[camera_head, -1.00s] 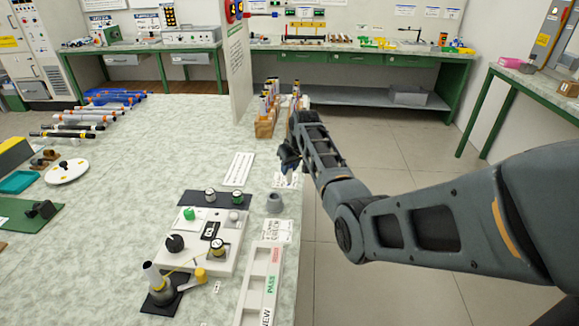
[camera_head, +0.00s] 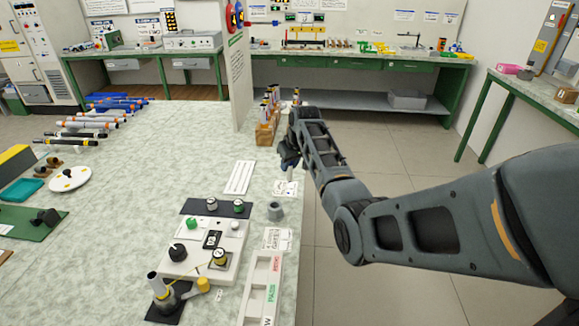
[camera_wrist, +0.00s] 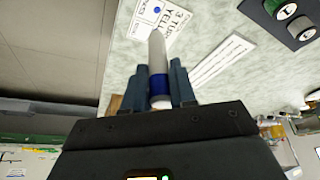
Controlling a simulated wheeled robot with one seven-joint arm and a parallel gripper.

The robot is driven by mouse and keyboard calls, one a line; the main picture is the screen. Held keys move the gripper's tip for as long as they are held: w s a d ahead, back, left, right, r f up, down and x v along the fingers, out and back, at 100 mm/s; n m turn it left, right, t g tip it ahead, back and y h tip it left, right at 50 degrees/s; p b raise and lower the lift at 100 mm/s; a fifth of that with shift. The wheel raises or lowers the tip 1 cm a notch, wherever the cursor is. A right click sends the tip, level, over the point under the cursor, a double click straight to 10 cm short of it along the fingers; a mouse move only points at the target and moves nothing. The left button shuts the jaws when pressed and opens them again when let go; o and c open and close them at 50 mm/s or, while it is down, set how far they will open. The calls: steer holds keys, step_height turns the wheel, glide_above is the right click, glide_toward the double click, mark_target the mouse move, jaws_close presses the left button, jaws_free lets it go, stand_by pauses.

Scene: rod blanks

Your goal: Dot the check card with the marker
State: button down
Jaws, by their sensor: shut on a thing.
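My gripper (camera_wrist: 160,82) is shut on a marker (camera_wrist: 157,58) with a pale body and a blue band. The marker's pale end points at a white card (camera_wrist: 172,20) with black print. A blue dot (camera_wrist: 157,10) shows on this card, just beyond the marker's end. I cannot tell whether the marker touches the card. In the head view my gripper (camera_head: 288,153) is dark, beyond the card (camera_head: 286,188) at the bench's right edge. The marker cannot be made out there.
A white lined sheet (camera_head: 239,177) lies left of the card. A grey cup (camera_head: 275,211), another printed card (camera_head: 277,239) and a control panel (camera_head: 205,247) stand nearer. A wooden holder (camera_head: 268,125) with markers stands behind. Floor lies right of the bench.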

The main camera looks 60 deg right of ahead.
steer(key=shift+r, duration=1.55)
steer(key=shift+a, duration=0.1)
